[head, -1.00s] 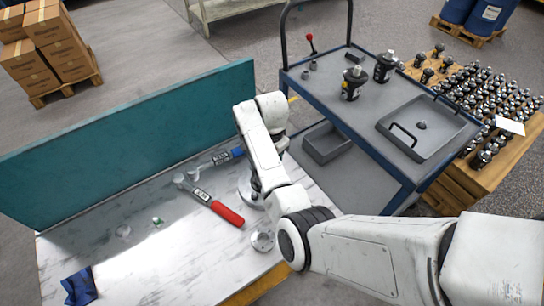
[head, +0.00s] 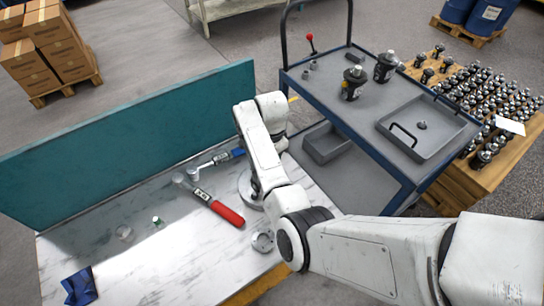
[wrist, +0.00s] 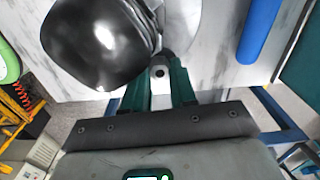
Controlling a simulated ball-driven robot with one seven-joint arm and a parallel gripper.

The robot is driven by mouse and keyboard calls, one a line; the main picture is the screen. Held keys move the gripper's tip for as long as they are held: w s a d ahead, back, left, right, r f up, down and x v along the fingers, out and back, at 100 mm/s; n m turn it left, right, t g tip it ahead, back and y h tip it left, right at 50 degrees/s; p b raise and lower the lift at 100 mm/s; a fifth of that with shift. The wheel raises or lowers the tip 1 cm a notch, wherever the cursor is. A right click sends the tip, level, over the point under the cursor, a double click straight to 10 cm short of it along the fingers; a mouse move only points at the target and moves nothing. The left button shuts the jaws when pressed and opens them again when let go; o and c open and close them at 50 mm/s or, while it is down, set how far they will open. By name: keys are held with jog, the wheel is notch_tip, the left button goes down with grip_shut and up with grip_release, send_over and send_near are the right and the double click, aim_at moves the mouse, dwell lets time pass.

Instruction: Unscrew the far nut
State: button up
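In the wrist view, the two green fingers of my gripper (wrist: 162,80) stand on either side of a small dark round piece, the nut (wrist: 160,72), at their tips. I cannot tell whether they press on it or only flank it. A glossy black rounded body (wrist: 95,38) is close by at upper left, beside the left finger. In the head view, my arm reaches over the marble-topped bench (head: 190,265) and hides my gripper and the nut. Part of a round metal flange (head: 246,187) shows beside the arm.
A red-handled wrench (head: 226,213) and a blue-handled tool (head: 225,158) lie on the bench near my arm. A metal ring (head: 262,242) lies nearer the front edge. A teal panel (head: 130,140) backs the bench. A cart (head: 345,115) with motors stands to the right.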

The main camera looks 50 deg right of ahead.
grip_shut()
jog(key=n, duration=0.4)
jog(key=shift+n, duration=0.9)
jog(key=n, duration=0.4)
jog(key=shift+r+n, duration=0.1)
jog(key=shift+n, duration=0.2)
jog(key=shift+o, duration=1.6)
grip_release()
